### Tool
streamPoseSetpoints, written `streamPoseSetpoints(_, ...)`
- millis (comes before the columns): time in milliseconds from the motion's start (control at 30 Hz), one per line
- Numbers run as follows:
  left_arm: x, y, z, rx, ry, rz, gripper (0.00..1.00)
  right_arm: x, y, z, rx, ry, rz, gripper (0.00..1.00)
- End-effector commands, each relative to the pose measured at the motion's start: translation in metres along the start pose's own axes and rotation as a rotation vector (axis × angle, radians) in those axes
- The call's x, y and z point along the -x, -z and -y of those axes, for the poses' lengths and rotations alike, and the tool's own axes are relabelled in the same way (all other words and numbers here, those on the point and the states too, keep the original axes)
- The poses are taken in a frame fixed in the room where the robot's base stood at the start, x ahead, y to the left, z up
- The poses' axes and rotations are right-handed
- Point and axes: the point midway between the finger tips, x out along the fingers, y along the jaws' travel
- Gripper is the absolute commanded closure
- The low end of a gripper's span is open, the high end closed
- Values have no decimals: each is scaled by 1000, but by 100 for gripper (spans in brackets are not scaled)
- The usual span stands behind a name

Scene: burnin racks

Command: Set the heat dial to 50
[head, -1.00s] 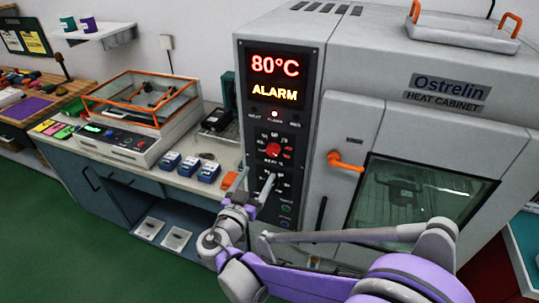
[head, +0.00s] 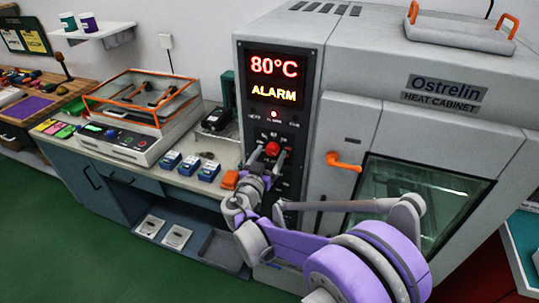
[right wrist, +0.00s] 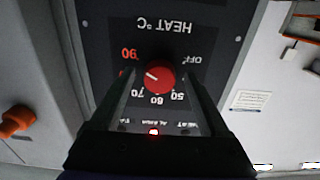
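The red heat dial (head: 272,149) is on the black control panel of the heat cabinet. It also shows in the right wrist view (right wrist: 160,78), upside down, with its white mark pointing left, to the side where 90 is printed and away from 50. My right gripper (head: 272,160) is at the dial from below. In the right wrist view my right gripper (right wrist: 157,88) is open, one finger on each side of the dial, with gaps visible. The display (head: 275,79) reads 80°C and ALARM. My left gripper is not in view.
An orange door handle (head: 344,161) sticks out right of the panel. A counter at the left holds a glass-lidded machine (head: 132,118), several blue boxes (head: 190,165) and an orange object (head: 230,180). Green floor is clear at lower left.

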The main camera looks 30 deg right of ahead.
Motion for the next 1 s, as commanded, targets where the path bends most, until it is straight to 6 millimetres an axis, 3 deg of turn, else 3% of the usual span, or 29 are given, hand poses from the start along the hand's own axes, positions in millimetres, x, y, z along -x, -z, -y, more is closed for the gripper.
streamPoseSetpoints(33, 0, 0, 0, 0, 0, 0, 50, 0, 0, 0, 0, 0, 0, 30)
streamPoseSetpoints(433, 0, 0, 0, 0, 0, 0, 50, 0, 0, 0, 0, 0, 0, 100)
streamPoseSetpoints(767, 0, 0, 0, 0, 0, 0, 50, 0, 0, 0, 42, 0, 0, 100)
streamPoseSetpoints(1000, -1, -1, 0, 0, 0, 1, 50, 0, 0, 0, 184, 0, 0, 100)
